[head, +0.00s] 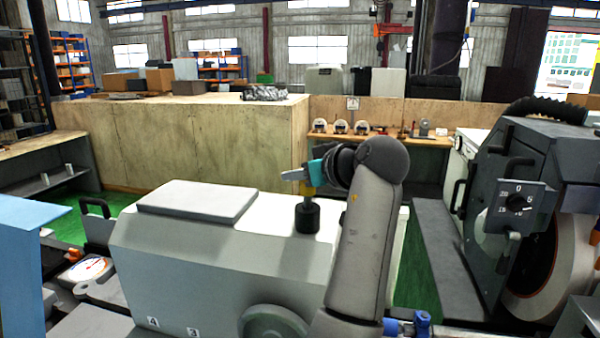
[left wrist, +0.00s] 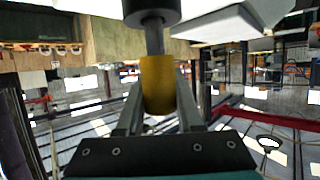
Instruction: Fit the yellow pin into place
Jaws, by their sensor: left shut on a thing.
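The yellow pin (head: 309,190) is upright above the grey machine top in the head view. A short grey shaft runs down from its yellow part to a black cylindrical holder (head: 307,218) standing on that top. My left gripper (head: 304,180) is shut on the pin from the side, above the holder. In the left wrist view, which looks inverted, the yellow part (left wrist: 157,84) is between the two fingers, and the shaft meets the black holder (left wrist: 151,10). How deep the shaft sits in the holder is hidden. My right gripper is not in view.
The grey machine housing (head: 215,255) fills the front, with a raised flat plate (head: 198,200) left of the holder. A grinding wheel unit (head: 530,210) stands at right. A blue panel (head: 25,240) is at far left. Space above the housing is clear.

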